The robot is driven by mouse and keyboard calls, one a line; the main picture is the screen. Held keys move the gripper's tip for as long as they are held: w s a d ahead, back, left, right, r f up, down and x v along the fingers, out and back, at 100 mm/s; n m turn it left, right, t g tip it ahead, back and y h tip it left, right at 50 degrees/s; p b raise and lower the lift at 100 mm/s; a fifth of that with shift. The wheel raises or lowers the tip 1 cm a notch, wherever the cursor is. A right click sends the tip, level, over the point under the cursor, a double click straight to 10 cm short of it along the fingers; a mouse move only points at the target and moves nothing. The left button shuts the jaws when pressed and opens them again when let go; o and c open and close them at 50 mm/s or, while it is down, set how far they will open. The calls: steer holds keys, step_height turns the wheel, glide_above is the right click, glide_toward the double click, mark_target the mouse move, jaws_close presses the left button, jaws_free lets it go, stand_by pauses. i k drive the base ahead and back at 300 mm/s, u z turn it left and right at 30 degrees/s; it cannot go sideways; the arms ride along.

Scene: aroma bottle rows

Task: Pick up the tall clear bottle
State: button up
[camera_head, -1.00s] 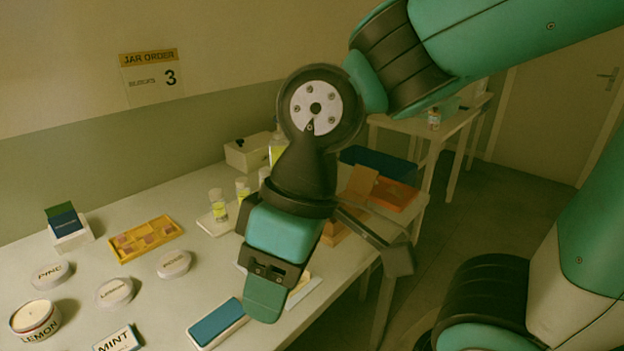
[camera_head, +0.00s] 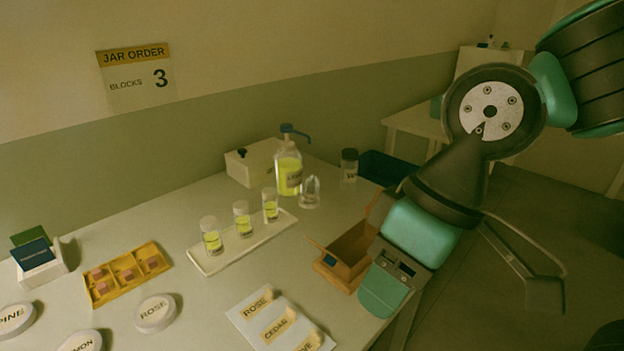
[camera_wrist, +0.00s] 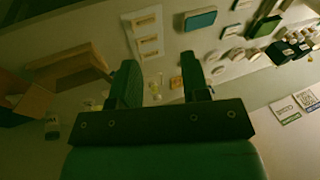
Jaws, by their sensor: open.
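A clear bottle with a dark cap and a small label (camera_head: 349,172) stands upright near the table's back edge, right of the pump bottle. A taller pump bottle (camera_head: 289,172) of yellow-green liquid with a blue pump stands left of it. My gripper (camera_wrist: 159,82) is open in the wrist view, its two green fingers apart with nothing held. In the head view my gripper (camera_head: 385,288) hangs over the table's right edge, in front of and apart from the bottles. A dark labelled shape at the wrist view's lower left is too dim to identify.
A small clear dome (camera_head: 309,193) stands between the two bottles. Three small bottles stand on a white tray (camera_head: 214,266). An open brown box (camera_head: 341,262) is beside my gripper. A label card (camera_head: 262,338) lies in front, a yellow sectioned tray (camera_head: 110,294) at left.

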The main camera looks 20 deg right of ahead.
mark_target(312, 185)
steer(key=i, duration=0.25)
steer(key=k, duration=1.1)
steer(key=z, duration=0.75)
steer(key=i, duration=0.9)
steer(key=u, duration=0.5)
steer(key=i, duration=0.8)
steer(key=u, duration=0.1)
